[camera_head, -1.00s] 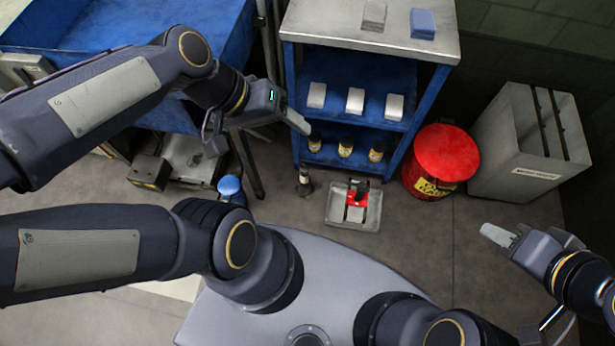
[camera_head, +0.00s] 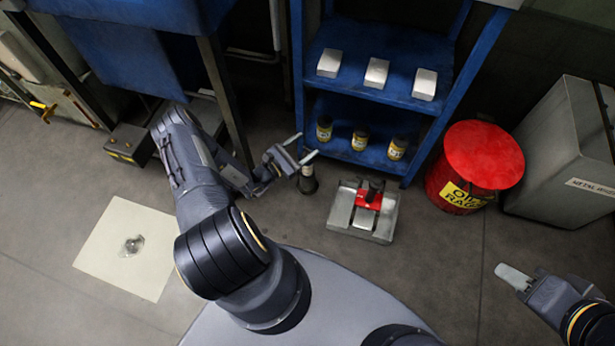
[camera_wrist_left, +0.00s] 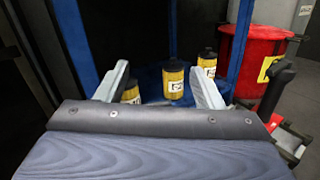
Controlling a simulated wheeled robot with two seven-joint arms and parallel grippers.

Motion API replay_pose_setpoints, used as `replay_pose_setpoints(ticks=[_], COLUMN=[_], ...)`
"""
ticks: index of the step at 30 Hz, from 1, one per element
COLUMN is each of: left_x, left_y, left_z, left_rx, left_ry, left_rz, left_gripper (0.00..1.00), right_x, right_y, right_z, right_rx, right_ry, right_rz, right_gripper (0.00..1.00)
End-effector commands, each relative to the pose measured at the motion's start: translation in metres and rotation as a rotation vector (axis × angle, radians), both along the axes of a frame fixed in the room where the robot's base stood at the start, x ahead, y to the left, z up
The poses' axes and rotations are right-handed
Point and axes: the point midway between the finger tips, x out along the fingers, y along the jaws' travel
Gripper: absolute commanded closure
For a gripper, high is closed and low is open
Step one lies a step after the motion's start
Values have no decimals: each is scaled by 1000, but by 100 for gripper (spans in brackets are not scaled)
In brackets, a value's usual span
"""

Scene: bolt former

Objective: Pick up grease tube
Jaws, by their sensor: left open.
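Three yellow cylinders with dark caps and pale labels stand in a row on the lower blue shelf: left (camera_head: 324,128), middle (camera_head: 360,140) and right (camera_head: 397,149). I cannot tell which item is the grease tube. My left gripper (camera_head: 306,146) is open and empty, low in front of the shelf's left end. In the left wrist view the middle cylinder (camera_wrist_left: 174,82) shows beyond and between the fingers; the left one (camera_wrist_left: 131,94) is partly hidden by a finger. A dark upright bottle-like item (camera_head: 308,180) stands on the floor just below the gripper. My right gripper (camera_head: 513,277) is far right, away from the shelf.
A grey tray (camera_head: 381,231) with a red tool (camera_head: 368,200) lies on the floor. A red can (camera_head: 473,168) and a grey bin (camera_head: 565,150) stand right of the shelf. Pale boxes (camera_head: 376,72) sit on the shelf above.

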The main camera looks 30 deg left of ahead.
Motion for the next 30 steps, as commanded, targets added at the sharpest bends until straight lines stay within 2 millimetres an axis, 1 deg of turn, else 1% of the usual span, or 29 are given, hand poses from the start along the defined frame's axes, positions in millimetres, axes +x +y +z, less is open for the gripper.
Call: replay_pose_setpoints(ticks=[1, 3, 6, 8, 11, 17, 23, 24, 27, 30], left_x=[-8, -17, -27, -30, -26, -4, 24, 30, 41, 45], left_y=[3, 7, 9, 10, 10, 7, -2, -2, -2, -2], left_z=[-40, -69, -97, -106, -113, -114, -123, -122, -120, -119], left_rx=[-44, -81, -113, -125, -131, -131, -132, -131, -132, -133], left_ry=[26, 50, 77, 87, 92, 92, 90, 90, 91, 93], left_rz=[74, 153, 230, 256, 273, 273, 270, 271, 271, 271], left_gripper=[39, 39, 39, 39, 39, 39, 39, 39, 39, 39], right_x=[0, 0, 0, 0, 0, 0, 0, 0, 0, 0], right_y=[0, 0, 0, 0, 0, 0, 0, 0, 0, 0], right_z=[-16, -22, -28, -30, -33, -40, -57, -58, -61, -61], right_rx=[0, 0, 0, 0, 0, 0, 0, 0, 0, 0], right_ry=[0, 0, 0, -1, -1, -1, -1, 0, 0, 0], right_rz=[0, 0, 0, 0, 0, 0, 0, 0, 0, 0], right_gripper=[64, 64, 64, 64, 64, 64, 64, 64, 64, 64])
